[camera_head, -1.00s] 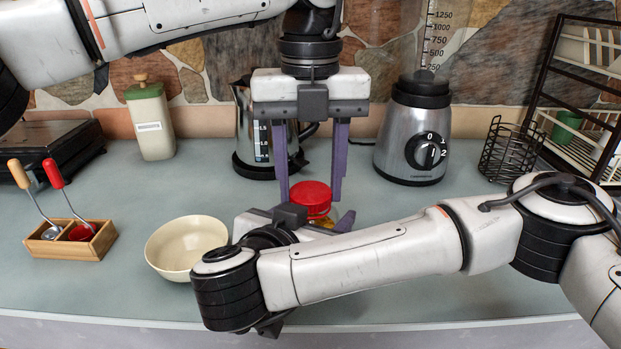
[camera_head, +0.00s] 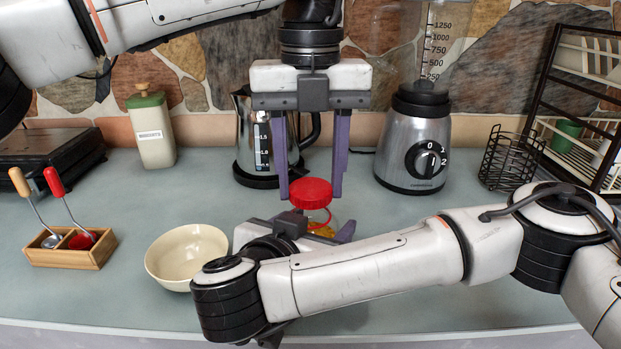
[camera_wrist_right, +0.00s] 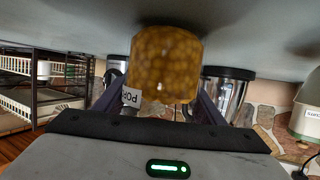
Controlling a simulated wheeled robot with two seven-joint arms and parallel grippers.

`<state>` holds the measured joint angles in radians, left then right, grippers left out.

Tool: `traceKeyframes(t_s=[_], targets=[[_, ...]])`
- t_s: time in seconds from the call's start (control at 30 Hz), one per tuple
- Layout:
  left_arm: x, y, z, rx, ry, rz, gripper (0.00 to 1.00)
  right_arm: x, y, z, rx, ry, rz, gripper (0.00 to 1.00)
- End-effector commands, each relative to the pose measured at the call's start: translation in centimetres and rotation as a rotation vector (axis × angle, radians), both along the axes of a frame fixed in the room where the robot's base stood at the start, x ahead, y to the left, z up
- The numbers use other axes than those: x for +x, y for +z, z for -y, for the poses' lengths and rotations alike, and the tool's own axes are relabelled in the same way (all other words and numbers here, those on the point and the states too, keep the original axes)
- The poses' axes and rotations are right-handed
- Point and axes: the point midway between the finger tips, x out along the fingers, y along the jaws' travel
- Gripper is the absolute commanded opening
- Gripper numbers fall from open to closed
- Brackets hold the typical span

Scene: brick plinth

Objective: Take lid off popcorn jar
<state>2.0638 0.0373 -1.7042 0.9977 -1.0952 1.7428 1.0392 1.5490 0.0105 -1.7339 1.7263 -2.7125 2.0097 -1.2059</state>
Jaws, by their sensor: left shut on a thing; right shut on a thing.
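The popcorn jar (camera_head: 322,224) is clear with yellow kernels in it. It stands partly hidden behind my right forearm in the head view. Its kernel-filled body (camera_wrist_right: 167,65) and part of a label show large in the right wrist view. The red lid (camera_head: 311,192) is over the jar's top; I cannot tell whether it is fully clear of the rim. My left gripper (camera_head: 311,198) points down from above, shut on the lid with a purple finger on each side. My right gripper (camera_head: 318,236) is shut on the jar body from the front, its fingers partly hidden.
A cream bowl (camera_head: 186,256) is left of the jar. A kettle (camera_head: 255,150) and a blender (camera_head: 413,150) stand behind. A wooden utensil box (camera_head: 72,250), a green-lidded canister (camera_head: 151,130) and a wire basket (camera_head: 508,158) are farther off. Counter is free between the bowl and canister.

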Motion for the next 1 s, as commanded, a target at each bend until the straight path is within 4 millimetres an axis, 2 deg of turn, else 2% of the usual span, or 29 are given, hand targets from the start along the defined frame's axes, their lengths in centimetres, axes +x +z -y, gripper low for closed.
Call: traceKeyframes(t_s=[0.27, 0.6, 0.83, 0.87, 1.0], targets=[[0.0, 0.2, 0.0, -0.001, 0.000, 0.001, 0.18, 0.0, -0.1, 0.0, -0.001, -0.002, -0.002, 0.01], [0.0, 3.8, 0.1, -0.001, 0.000, 0.001, 0.18, 0.0, -0.1, 0.1, -0.001, -0.002, -0.002, 0.01], [0.0, 4.0, 0.0, 0.000, 0.000, 0.000, 0.18, 0.0, -0.1, 0.1, -0.001, -0.002, -0.002, 0.01], [0.0, 4.0, 0.0, 0.000, 0.000, 0.000, 0.18, 0.0, -0.1, 0.1, -0.001, -0.002, -0.002, 0.65], [0.0, 4.0, 0.0, 0.000, 0.000, 0.000, 0.18, 0.0, -0.1, 0.1, -0.001, -0.002, -0.002, 0.85]])
